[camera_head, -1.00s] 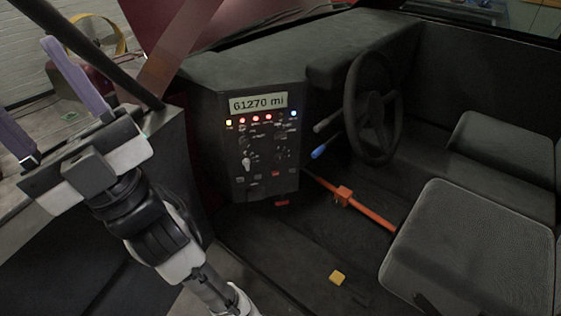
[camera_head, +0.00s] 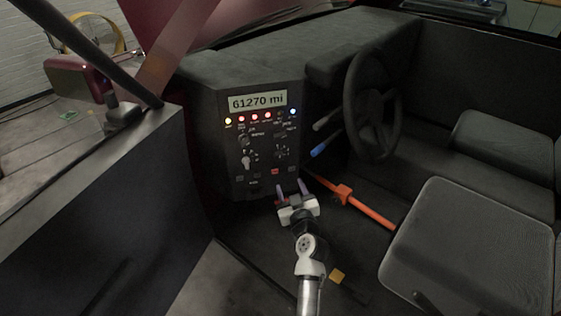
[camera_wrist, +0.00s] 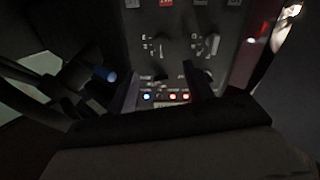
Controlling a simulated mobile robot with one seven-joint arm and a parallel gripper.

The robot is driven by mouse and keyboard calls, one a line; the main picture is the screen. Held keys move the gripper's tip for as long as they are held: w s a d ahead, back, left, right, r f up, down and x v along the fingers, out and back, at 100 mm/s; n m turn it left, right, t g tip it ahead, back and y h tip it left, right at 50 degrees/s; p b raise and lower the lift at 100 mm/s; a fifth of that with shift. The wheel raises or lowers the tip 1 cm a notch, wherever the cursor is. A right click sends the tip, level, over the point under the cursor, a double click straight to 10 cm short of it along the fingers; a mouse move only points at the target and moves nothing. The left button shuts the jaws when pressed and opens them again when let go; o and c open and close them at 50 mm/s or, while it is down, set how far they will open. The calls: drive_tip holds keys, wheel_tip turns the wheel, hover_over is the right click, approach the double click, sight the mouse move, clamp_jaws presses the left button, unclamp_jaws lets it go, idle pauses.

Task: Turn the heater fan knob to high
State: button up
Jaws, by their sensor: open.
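The dark control panel (camera_head: 262,180) below the 61270 mi display (camera_head: 258,101) carries several small knobs. A pale-pointered lower left knob (camera_head: 246,161) and a dark lower right knob (camera_head: 281,155) show in the head view. In the wrist view the panel appears upside down, with the pale-pointered knob (camera_wrist: 211,45) right of a darker knob (camera_wrist: 160,46). The labels are too small to tell which is the heater fan knob. My gripper (camera_head: 291,187) is open and empty, below the knobs and in front of the panel's lower edge, apart from them.
A steering wheel (camera_head: 372,108) and a blue-tipped lever (camera_head: 319,151) stand right of the panel. An orange bar (camera_head: 372,214) slants beside my gripper towards the grey seat (camera_head: 465,245). A dark door panel (camera_head: 90,210) is at left.

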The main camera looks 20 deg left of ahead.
sight(280, 158)
drive_tip(key=p+x, duration=0.2)
drive_tip(key=x, duration=1.1)
drive_tip(key=shift+a+r, duration=0.1)
drive_tip(key=shift+r, duration=0.1)
drive_tip(key=c, duration=1)
